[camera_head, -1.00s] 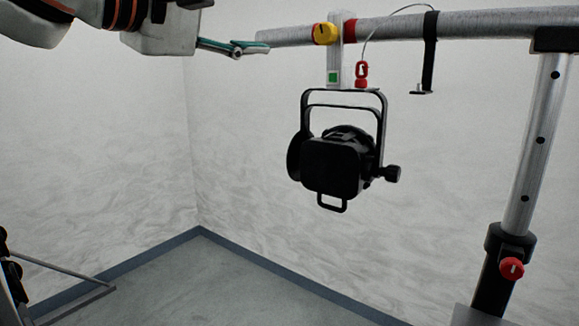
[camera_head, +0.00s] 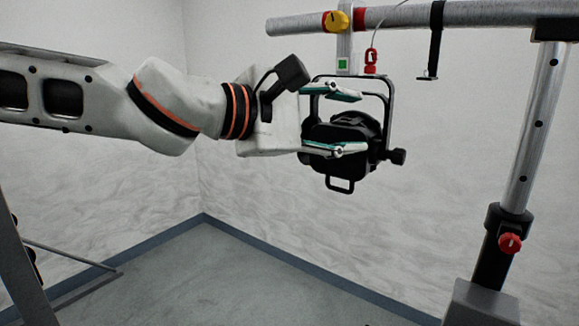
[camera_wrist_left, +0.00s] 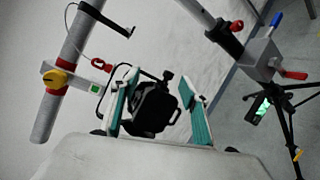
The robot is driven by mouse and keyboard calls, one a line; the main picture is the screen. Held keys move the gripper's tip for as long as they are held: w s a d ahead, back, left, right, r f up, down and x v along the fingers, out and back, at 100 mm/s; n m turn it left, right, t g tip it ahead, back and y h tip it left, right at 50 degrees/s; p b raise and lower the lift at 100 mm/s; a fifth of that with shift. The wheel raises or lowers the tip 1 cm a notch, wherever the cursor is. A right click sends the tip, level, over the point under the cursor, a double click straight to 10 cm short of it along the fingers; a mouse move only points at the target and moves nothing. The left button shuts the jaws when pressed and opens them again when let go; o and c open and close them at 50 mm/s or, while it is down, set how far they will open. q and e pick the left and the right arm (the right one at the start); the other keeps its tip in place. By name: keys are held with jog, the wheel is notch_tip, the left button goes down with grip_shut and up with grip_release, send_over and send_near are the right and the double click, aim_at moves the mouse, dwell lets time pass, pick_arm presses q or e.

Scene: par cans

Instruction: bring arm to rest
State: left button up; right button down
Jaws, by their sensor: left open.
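My left arm comes in from the left in the head view. Its gripper (camera_head: 352,121) is open, its two teal-padded fingers spread one above the other. In that view the fingers overlap the left part of a black par can (camera_head: 350,134), which hangs by its yoke. In the left wrist view the par can (camera_wrist_left: 153,108) shows between the open fingers (camera_wrist_left: 160,108), beyond them. I see no grip on it; whether a finger touches it I cannot tell. My right gripper is not in view.
A grey horizontal pipe (camera_head: 410,15) carries the clamp with a yellow knob (camera_head: 337,21), a red safety clip (camera_head: 371,62) and a black strap (camera_head: 437,40). A stand with a red knob (camera_head: 509,243) rises at the right. The floor (camera_head: 200,275) below is clear.

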pick_arm(q)
jog(key=s+d+f+n+g+h, duration=0.45)
jog(key=d+f+n, duration=0.55)
jog(key=f+n, duration=0.3)
jog(key=w+a+f+n+t+y, duration=0.2)
jog(key=w+a+f+n+t, duration=0.3)
jog(key=f+n, duration=0.65)
jog(key=w+a+f+n+t+y, duration=0.25)
jog(key=a+f+n+t, duration=0.4)
jog(key=n, duration=0.75)
jog(key=s+a+f+n+g+y, duration=0.1)
jog(key=a+f+n+y, duration=0.2)
jog(key=a+f+n, duration=0.45)
jog(key=s+a+f+n+g+y, duration=0.15)
jog(key=a+f, duration=0.25)
jog(key=f, duration=0.7)
jog(key=s+a+f+n+g+y, duration=0.1)
jog(key=s+a+f+n+y, duration=0.2)
jog(key=s+a+f, duration=0.6)
jog(key=s+a+f+n+g+y, duration=0.2)
jog(key=s+a+f+n+y, duration=0.2)
jog(key=f, duration=1)
jog(key=s+a+n, duration=0.2)
jog(key=s+a, duration=0.2)
jog(key=s, duration=0.2)
jog(key=shift+s+a+f, duration=0.15)
jog(key=shift+a+f, duration=0.05)
jog(key=shift+a, duration=0.2)
jog(key=shift+n, duration=0.25)
